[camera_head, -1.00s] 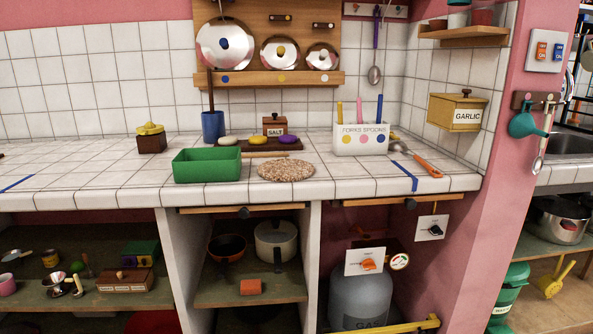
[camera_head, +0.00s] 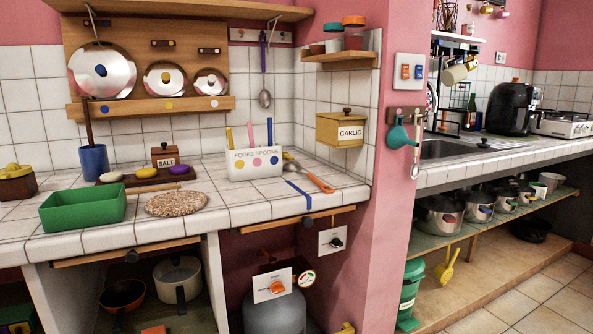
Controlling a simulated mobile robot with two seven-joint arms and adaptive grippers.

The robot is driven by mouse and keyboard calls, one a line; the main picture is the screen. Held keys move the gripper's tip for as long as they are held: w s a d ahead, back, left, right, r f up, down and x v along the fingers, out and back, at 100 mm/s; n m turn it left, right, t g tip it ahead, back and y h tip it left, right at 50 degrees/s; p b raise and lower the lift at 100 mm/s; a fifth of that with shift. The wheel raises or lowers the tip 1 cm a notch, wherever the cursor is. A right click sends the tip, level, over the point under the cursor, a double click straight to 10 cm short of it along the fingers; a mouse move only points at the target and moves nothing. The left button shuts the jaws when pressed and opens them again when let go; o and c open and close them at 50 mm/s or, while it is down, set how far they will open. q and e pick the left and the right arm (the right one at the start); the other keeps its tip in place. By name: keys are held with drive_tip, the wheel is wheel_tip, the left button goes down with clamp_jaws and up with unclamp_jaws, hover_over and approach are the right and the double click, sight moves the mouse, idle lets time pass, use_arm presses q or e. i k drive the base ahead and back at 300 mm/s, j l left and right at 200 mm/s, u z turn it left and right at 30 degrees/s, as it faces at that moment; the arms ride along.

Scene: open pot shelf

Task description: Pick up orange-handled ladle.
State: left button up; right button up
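The orange-handled ladle (camera_head: 318,183) lies on the white tiled counter, right of the forks and spoons box. Its orange handle points toward the front right, near the counter's right end. Neither of my grippers shows in the head view.
The forks and spoons box (camera_head: 255,162), a green tray (camera_head: 84,207) and a round cork mat (camera_head: 176,203) stand on the counter. A pink wall post (camera_head: 385,200) bounds it on the right. Tiled floor (camera_head: 545,305) shows clear at lower right.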

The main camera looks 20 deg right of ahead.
sight(292, 165)
drive_tip(key=i+l+z, duration=0.15)
drive_tip(key=i+l, duration=0.15)
drive_tip(key=l, duration=0.15)
drive_tip(key=i+l+z, duration=0.1)
drive_tip(key=i+l, duration=0.25)
drive_tip(key=l, duration=0.1)
